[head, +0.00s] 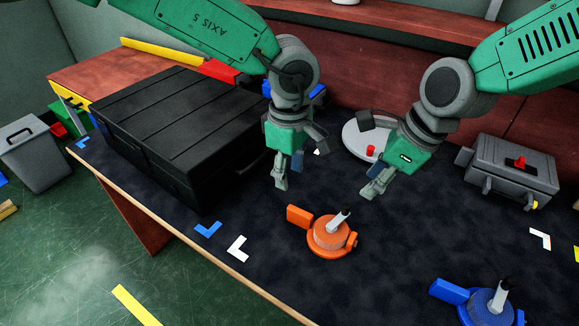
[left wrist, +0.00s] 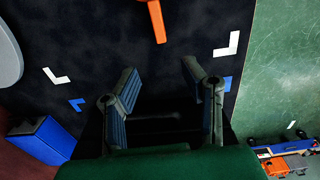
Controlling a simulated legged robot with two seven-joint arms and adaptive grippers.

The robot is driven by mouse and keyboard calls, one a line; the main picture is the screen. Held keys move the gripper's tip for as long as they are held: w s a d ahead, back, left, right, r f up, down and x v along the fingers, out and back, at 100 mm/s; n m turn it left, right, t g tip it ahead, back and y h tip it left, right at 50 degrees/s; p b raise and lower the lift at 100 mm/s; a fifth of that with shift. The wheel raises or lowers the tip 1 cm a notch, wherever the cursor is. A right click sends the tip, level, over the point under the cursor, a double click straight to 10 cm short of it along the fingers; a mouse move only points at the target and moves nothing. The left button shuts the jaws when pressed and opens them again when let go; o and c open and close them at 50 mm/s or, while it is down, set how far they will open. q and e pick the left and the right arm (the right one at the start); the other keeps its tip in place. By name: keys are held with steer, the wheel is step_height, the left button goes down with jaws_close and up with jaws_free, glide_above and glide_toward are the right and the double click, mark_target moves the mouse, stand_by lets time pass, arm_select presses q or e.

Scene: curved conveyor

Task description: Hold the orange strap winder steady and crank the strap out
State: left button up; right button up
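The orange strap winder (head: 327,240) sits on the dark tabletop, with an orange block-like arm on its left and a grey crank handle (head: 340,219) standing on top. Its orange arm also shows at the top edge of the left wrist view (left wrist: 157,20); the rest is outside that view. My left gripper (head: 289,172) hangs behind and left of the winder, apart from it. In the left wrist view its fingers (left wrist: 160,78) are spread with nothing between them. My right gripper (head: 376,185) is behind and right of the winder, not touching it; its finger gap is unclear.
A large black case (head: 165,125) fills the table's left side. A blue winder (head: 487,307) lies at the front right, a grey case (head: 512,172) at the right. A round grey disc (head: 360,140) is behind my right gripper. White and blue corner marks lie near the front edge.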

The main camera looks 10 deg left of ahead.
mark_target(289, 211)
arm_select(q)
step_height(289, 211, down, 13)
steer(key=shift+r, duration=0.15)
stand_by(0.4)
jaws_close()
stand_by(0.8)
